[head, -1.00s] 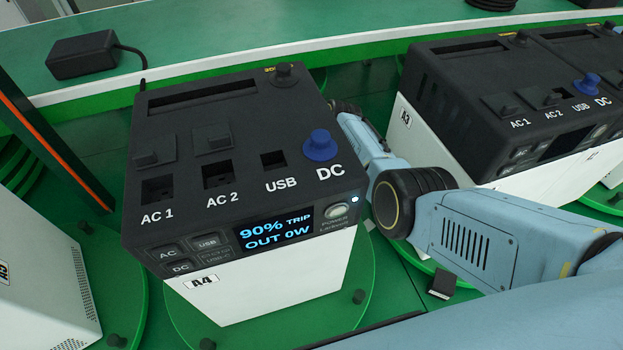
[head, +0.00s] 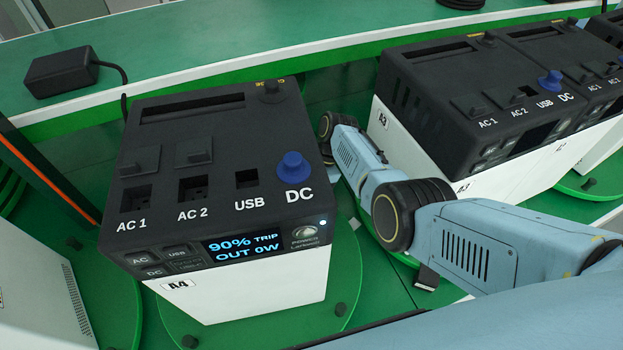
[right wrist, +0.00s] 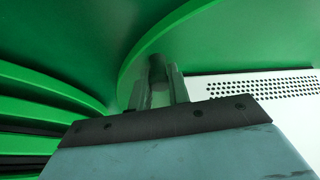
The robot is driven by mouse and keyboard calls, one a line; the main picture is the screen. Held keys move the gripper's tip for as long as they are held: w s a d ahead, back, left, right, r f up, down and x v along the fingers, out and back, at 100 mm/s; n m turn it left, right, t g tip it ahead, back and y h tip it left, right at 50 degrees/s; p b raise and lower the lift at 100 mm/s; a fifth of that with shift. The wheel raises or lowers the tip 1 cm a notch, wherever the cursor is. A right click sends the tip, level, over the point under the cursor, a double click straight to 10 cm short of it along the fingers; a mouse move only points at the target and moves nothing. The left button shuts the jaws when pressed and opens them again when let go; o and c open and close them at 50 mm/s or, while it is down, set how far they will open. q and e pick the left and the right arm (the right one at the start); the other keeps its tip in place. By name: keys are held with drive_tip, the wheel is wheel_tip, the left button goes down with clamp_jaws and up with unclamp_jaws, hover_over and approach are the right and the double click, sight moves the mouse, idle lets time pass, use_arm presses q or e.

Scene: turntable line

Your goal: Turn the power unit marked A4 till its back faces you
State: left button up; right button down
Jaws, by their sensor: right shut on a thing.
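The power unit marked A4 (head: 215,190) stands on a green round turntable (head: 345,285). It has a black top and white lower body. Its front faces me at a slight angle, with a lit display (head: 241,247) and the A4 label (head: 178,285). My right arm reaches in from the right and passes behind the unit's right side, so its gripper is hidden in the head view. In the right wrist view my right gripper (right wrist: 158,92) is shut on a dark peg (right wrist: 157,67) at the turntable's rim, beside a white vented wall (right wrist: 275,90). My left gripper is not in view.
Unit A3 (head: 430,110) stands close to my right arm, with another unit beyond. A white unit (head: 40,285) is at the lower left. An orange-striped post (head: 45,170) rises at the left. A black adapter (head: 62,72) lies on the back ledge.

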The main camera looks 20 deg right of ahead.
drive_tip(key=shift+w+a, duration=0.2)
drive_tip(key=c, duration=1.5)
unclamp_jaws()
drive_tip(key=shift+o, duration=0.9)
wheel_tip(320, 180, up, 9)
drive_tip(key=p, duration=0.3)
drive_tip(key=shift+f, duration=0.1)
drive_tip(key=shift+r, duration=0.6)
